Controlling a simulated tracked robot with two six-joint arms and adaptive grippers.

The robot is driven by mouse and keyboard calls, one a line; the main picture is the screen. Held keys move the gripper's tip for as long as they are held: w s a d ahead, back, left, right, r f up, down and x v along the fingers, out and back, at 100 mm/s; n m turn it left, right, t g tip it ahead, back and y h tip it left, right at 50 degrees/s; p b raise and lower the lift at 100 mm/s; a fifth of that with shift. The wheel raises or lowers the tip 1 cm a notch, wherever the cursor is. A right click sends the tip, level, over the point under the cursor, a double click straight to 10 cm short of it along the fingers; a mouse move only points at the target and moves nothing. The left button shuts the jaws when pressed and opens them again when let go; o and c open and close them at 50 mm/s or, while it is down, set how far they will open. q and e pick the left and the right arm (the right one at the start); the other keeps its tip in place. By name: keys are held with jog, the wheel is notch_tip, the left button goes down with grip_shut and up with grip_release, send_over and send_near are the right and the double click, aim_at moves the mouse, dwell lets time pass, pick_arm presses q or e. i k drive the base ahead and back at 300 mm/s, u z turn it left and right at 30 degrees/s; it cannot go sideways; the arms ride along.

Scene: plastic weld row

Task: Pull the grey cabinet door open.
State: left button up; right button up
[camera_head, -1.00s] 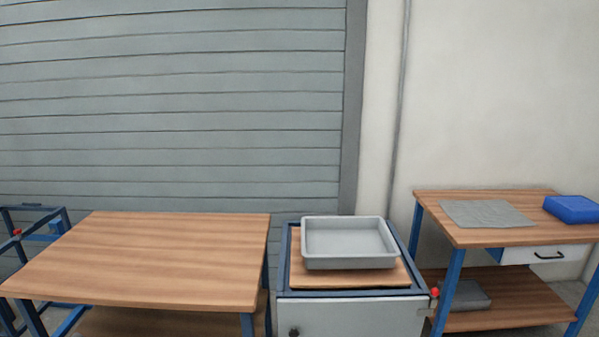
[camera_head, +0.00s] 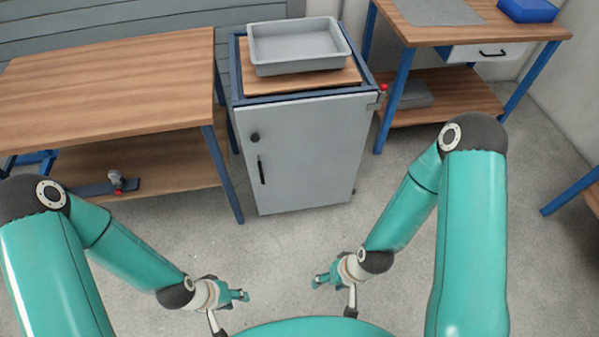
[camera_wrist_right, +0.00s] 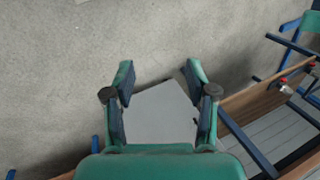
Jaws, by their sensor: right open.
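The grey cabinet door (camera_head: 304,152) is the front of a small cabinet between two workbenches. It looks shut. A black vertical handle (camera_head: 262,172) and a round black knob (camera_head: 255,137) sit near its left edge. My left gripper (camera_head: 243,295) is low in front of the cabinet, apart from it; its jaw state is unclear. My right gripper (camera_head: 318,279) is also low in front of the cabinet and touches nothing. In the right wrist view it is open (camera_wrist_right: 158,82), with a light grey panel showing between its fingers, probably the cabinet door.
A grey tray (camera_head: 296,45) rests on the cabinet's wooden top. A wooden workbench (camera_head: 110,85) stands close on the left, with a clamp-like item (camera_head: 116,181) on its lower shelf. Another bench (camera_head: 480,30) stands on the right. The floor before the cabinet is clear.

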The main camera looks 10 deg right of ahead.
aim_at(308, 153)
jog(key=u, duration=0.95)
jog(key=i, duration=0.15)
jog(key=z, duration=2.6)
jog(key=k, duration=1.05)
jog(key=u, duration=1.5)
jog(key=i, duration=1)
jog(key=z, duration=0.45)
